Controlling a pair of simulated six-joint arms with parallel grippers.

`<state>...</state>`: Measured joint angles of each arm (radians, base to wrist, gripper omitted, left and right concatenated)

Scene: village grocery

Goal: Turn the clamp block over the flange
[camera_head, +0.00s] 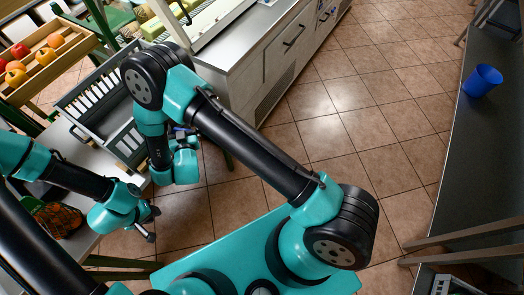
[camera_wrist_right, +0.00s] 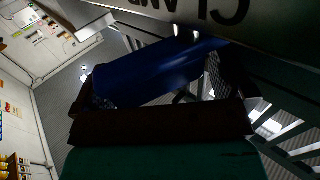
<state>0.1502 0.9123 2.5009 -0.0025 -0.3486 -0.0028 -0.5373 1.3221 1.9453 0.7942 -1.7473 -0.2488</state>
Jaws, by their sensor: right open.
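A pale surface with the upside-down letters CLAMP (camera_wrist_right: 160,18) runs across the top of the right wrist view; I cannot tell whether it is the clamp block itself. A blue rounded piece (camera_wrist_right: 155,78) lies across the space between the fingers of my right gripper (camera_wrist_right: 157,88), which is open; contact is unclear. In the head view the right fingers are mostly hidden by my wrist. I cannot make out the flange. My left gripper (camera_head: 151,224) is open and empty over the floor, beside the white table's edge.
A grey slatted crate (camera_head: 88,98) stands by my right wrist. A wooden fruit box (camera_head: 45,62) is at the upper left. A patterned item (camera_head: 58,219) lies on the white table by my left arm. A blue cup (camera_head: 482,80) stands on the dark counter (camera_head: 470,160). The middle floor is clear.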

